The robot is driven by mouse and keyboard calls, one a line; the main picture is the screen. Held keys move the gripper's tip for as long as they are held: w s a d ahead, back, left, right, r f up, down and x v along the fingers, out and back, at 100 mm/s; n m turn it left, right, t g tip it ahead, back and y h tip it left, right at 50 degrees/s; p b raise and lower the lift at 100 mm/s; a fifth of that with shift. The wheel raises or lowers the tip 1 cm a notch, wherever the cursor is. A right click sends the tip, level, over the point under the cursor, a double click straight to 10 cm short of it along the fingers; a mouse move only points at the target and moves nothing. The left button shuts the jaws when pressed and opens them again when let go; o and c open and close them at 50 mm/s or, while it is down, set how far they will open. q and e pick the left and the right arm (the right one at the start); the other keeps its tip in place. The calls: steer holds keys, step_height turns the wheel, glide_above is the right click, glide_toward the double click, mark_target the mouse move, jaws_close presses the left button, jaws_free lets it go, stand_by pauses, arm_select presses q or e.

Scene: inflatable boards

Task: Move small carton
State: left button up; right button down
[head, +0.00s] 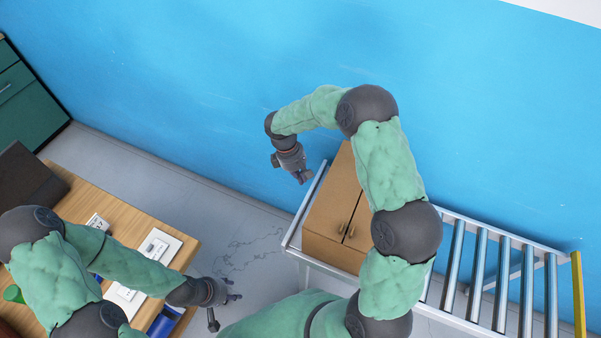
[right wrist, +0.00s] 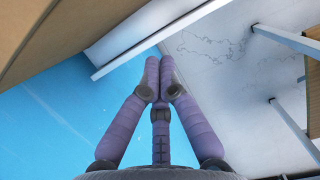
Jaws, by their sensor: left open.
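A brown carton (head: 328,205) with a dark seam along its top stands on the left end of the roller conveyor in the head view; my right arm hides part of it. A brown cardboard surface (right wrist: 60,35) fills the upper left of the right wrist view. My right gripper (head: 305,179) hangs left of the carton, apart from it, near the blue wall. In the right wrist view its purple fingers (right wrist: 160,75) meet at the tips with nothing between them. My left gripper (head: 226,310) is open and empty, beyond the right edge of the wooden table.
The roller conveyor (head: 480,270) runs right to a yellow end bar (head: 578,290). The wooden table (head: 125,205) at left holds a dark box (head: 25,180), white plates (head: 160,247) and a blue item (head: 165,322). Grey floor (head: 225,215) lies clear between table and conveyor.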

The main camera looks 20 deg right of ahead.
steer(key=s+d+f+b, duration=0.1)
steer(key=s+d+f, duration=0.2)
steer(key=s+f, duration=0.1)
steer(key=shift+d+f, duration=0.4)
steer(key=shift+f, duration=0.35)
steer(key=shift+s, duration=0.1)
